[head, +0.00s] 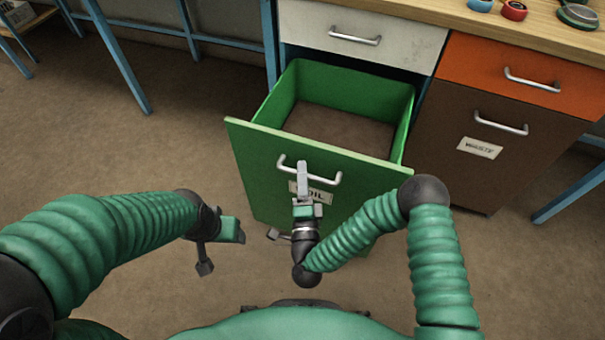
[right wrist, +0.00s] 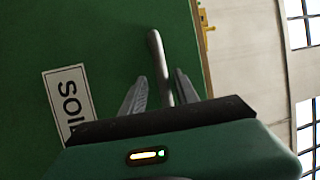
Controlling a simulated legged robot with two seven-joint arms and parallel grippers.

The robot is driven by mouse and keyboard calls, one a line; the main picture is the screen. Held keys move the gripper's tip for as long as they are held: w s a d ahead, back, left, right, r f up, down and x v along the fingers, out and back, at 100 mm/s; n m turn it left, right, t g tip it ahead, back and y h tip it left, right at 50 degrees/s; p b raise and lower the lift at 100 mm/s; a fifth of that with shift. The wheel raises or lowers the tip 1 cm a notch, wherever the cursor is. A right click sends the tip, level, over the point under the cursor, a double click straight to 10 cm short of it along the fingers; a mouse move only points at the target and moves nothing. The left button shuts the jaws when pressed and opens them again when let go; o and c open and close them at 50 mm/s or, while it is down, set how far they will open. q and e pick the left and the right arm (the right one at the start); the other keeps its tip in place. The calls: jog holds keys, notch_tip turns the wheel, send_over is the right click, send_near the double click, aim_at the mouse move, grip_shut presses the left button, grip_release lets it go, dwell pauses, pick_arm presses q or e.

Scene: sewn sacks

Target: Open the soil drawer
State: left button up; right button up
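The green soil drawer (head: 252,165) is pulled well out of the cabinet, and its inside shows a flat brown bottom. Its front carries a silver bar handle (head: 334,181) and a white label (head: 326,196), partly covered by my right gripper (head: 302,172). In the right wrist view the handle (right wrist: 155,50) runs between the two fingers of my right gripper (right wrist: 162,88), with green showing on both sides; the label (right wrist: 68,100) reads SOIL. My left gripper (head: 238,230) is in front and left of the drawer, apart from it; its fingers do not show clearly.
A white drawer (head: 400,40) above, an orange drawer (head: 470,62) and a brown WASTE drawer (head: 450,120) to the right are shut. The wooden worktop (head: 430,8) holds small round items. Blue table legs (head: 120,60) stand left. The floor (head: 110,150) at left is clear.

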jog(key=shift+r, duration=0.15)
jog(key=p+v, duration=0.1)
jog(key=v, duration=0.6)
jog(key=shift+s, duration=0.25)
dwell(0.3)
